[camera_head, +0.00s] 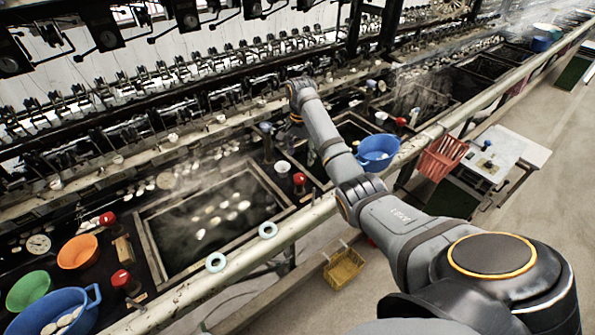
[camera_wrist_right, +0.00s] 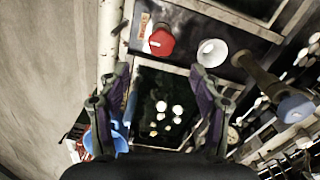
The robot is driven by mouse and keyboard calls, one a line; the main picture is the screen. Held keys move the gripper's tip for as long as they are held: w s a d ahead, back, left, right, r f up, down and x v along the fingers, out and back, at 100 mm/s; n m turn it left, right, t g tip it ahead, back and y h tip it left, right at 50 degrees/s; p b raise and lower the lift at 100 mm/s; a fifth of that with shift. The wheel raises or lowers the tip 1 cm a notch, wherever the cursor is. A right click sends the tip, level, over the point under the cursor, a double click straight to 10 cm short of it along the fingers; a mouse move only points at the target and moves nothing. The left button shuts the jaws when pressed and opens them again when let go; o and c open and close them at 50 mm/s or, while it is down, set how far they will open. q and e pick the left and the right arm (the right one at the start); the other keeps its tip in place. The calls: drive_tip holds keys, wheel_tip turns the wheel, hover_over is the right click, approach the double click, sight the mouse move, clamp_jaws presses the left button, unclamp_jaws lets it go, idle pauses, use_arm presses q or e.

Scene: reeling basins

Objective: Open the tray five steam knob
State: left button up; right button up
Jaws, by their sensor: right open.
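Several red knobs stand along the basins, and no label readable here tells which is the tray five steam knob. One red knob (camera_head: 299,179) stands at the right corner of the large steaming basin. A red knob (camera_wrist_right: 161,40) also shows in the right wrist view, just beyond my fingertips and beside a small printed label. My right gripper (camera_wrist_right: 160,72) is open and empty above a small dark basin, apart from that knob. In the head view my right arm reaches over the basins and its wrist largely hides the gripper. My left gripper is not in view.
A white cup (camera_wrist_right: 212,53) and a blue-topped post (camera_wrist_right: 295,108) stand close to the right gripper. A blue bowl (camera_head: 378,150) sits by my right arm. The large basin (camera_head: 160,235) holds pale cocoons. A pale pipe (camera_head: 230,258) runs along the front edge.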

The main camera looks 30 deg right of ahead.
sight(300, 177)
wheel_tip(300, 177, down, 3)
drive_tip(key=shift+s+f+p, duration=0.1)
drive_tip(key=shift+f+p, duration=0.1)
drive_tip(key=shift+p, duration=0.2)
drive_tip(key=f, duration=0.6)
drive_tip(key=shift+w, duration=0.3)
drive_tip(key=shift+f, duration=0.15)
drive_tip(key=c, duration=1.2)
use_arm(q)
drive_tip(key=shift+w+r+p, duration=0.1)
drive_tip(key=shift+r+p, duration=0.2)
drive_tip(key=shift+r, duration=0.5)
use_arm(e)
drive_tip(key=shift+o, duration=0.2)
